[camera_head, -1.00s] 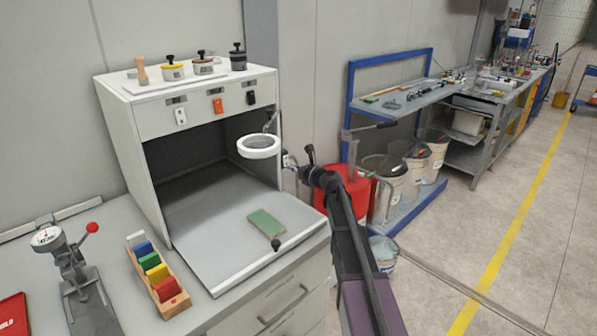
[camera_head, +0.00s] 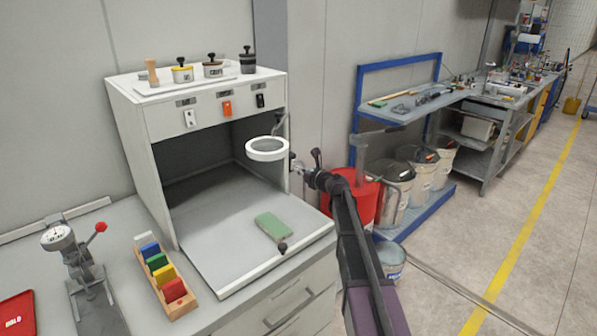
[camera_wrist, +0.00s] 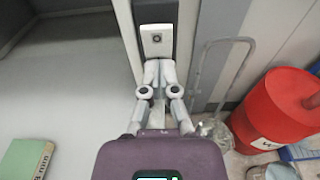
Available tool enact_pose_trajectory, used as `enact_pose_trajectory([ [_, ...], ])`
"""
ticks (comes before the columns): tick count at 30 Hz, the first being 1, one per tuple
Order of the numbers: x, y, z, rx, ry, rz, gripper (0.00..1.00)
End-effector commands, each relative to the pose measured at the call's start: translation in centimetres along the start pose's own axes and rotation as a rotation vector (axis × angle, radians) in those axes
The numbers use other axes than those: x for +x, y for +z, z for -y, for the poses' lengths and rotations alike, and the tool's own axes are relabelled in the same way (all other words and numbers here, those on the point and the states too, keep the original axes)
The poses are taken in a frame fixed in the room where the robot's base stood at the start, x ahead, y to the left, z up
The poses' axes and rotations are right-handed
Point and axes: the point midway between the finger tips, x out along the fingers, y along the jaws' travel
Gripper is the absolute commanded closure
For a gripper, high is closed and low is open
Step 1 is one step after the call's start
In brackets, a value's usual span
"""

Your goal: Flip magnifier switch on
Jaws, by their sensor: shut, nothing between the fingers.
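The magnifier (camera_head: 267,149), a white ring with a lens on a dark bracket, hangs at the right front of the white cabinet (camera_head: 155,125). The cabinet front carries a white switch (camera_head: 190,118), an orange switch (camera_head: 227,108) and a black switch (camera_head: 260,101); their labels are too small to read. My gripper (camera_head: 297,164) is beside the cabinet's right edge, right of the magnifier. In the wrist view my gripper (camera_wrist: 158,68) is shut and empty. A small white square plate with a dark round spot (camera_wrist: 156,40) lies just beyond its fingertips; contact is unclear.
A green block (camera_head: 272,226) lies on the cabinet floor. A color-block rack (camera_head: 185,302) and a dial gauge (camera_head: 58,238) stand left on the counter.

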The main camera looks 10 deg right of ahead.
Motion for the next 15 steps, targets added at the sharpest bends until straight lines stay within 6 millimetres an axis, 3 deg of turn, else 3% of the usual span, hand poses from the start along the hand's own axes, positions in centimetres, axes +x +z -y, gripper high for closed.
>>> enact_pose_trajectory([
  [8,-2.2,-0.7,0.1,0.0,0.0,0.001,1.0],
  [15,-6.2,-1.7,0.3,0.001,-0.002,0.001,1.0],
])
